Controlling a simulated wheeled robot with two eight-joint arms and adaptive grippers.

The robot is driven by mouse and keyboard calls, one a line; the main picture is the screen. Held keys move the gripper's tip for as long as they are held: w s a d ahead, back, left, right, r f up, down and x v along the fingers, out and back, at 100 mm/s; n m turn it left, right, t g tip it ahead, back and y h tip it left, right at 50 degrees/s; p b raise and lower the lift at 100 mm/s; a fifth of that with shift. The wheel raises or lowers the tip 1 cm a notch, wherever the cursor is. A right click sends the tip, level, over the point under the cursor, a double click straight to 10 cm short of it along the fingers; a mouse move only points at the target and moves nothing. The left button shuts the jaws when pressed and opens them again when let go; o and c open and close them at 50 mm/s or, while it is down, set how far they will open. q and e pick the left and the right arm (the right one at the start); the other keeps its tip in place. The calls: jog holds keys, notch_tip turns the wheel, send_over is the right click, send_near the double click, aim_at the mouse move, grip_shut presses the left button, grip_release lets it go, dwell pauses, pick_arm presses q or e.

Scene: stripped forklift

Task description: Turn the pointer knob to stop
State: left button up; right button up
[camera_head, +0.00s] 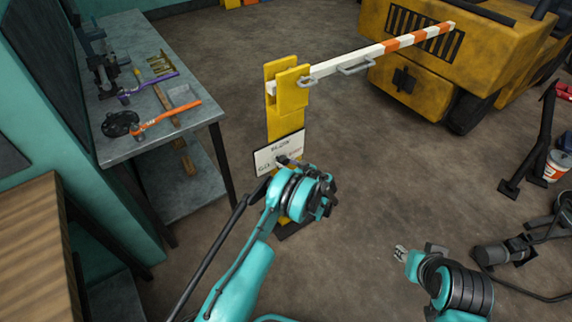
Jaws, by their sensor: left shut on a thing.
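A yellow barrier post (284,122) carries a white sign plate (266,157) with dark lettering reading SLOW at the top and what looks like GO at lower left. Red lettering at lower right is partly covered. My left gripper (284,160) is at the front of the plate, shut on the pointer knob, which it mostly hides. I cannot tell which word the pointer faces. My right gripper (400,253) is apart from the post, over the floor at lower right, and holds nothing visible. Its fingers are too small to read.
A white and orange barrier arm (400,43) extends right from the post top. A yellow forklift body (415,92) stands behind. A workbench (140,145) with tools is at left. Black stands, a bucket (556,166) and a cable are at right. The middle floor is clear.

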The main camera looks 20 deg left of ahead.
pick_arm(q)
jog(key=shift+m+g+y, duration=0.6)
jog(key=shift+m+y, duration=0.1)
jog(key=shift+m, duration=0.6)
jog(key=o, duration=1.2)
jog(key=shift+c, duration=0.2)
jog(key=v, duration=1.2)
jog(key=shift+w+d+f, duration=0.1)
